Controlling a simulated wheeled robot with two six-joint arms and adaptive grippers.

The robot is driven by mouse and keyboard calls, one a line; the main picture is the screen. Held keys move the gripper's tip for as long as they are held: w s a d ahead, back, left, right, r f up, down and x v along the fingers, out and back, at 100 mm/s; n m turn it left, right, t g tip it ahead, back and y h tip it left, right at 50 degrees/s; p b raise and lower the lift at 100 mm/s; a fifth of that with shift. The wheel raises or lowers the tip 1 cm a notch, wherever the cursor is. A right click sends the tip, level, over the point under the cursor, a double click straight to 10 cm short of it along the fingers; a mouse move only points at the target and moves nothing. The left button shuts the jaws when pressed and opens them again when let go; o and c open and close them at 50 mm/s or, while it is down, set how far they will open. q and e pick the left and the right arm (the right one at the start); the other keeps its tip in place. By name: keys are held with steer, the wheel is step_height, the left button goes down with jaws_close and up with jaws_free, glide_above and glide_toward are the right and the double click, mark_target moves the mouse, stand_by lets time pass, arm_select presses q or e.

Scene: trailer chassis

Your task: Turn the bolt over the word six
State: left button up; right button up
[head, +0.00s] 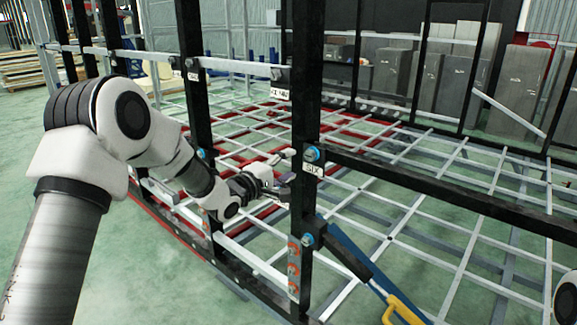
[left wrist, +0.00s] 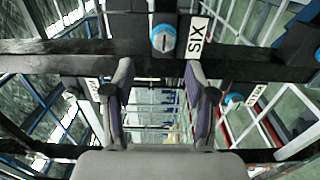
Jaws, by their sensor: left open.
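The bolt over the word six (head: 311,153) has a blue collar and sits on a black upright post, just above a white SIX label (head: 313,169). My left gripper (head: 284,172) is open and empty, just left of the post near the bolt's height. In the left wrist view the bolt (left wrist: 163,38) has a grey head in its blue collar, with the SIX label (left wrist: 196,38) beside it, turned sideways. There the open fingers (left wrist: 159,78) point toward the black frame, with the bolt above the gap between them. No touching shows. My right gripper is not seen.
Another blue-collared bolt (head: 307,240) sits lower on the same post, and one (head: 200,153) is on the post to the left. A black horizontal bar (head: 440,189) runs right from the SIX post. A yellow handle (head: 400,308) is low in front. Grey cabinets stand behind.

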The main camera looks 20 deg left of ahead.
mark_target(308, 156)
arm_select(q)
steer(key=w, duration=0.2)
steer(key=w+p, duration=0.1)
steer(key=shift+w+d+f, duration=0.2)
steer(key=shift+f, duration=0.1)
steer(key=w+d+p, duration=0.2)
steer(key=w, duration=0.1)
steer(key=shift+w+d+r, duration=0.15)
steer(key=shift+w+r, duration=0.05)
steer(key=shift+r, duration=0.2)
steer(key=shift+w+d+f, duration=0.1)
steer(key=shift+w+d, duration=0.05)
steer(key=shift+w, duration=0.2)
steer(key=shift+w+f, duration=0.35)
steer(key=shift+w, duration=0.05)
steer(key=shift+s, duration=0.1)
jaws_close()
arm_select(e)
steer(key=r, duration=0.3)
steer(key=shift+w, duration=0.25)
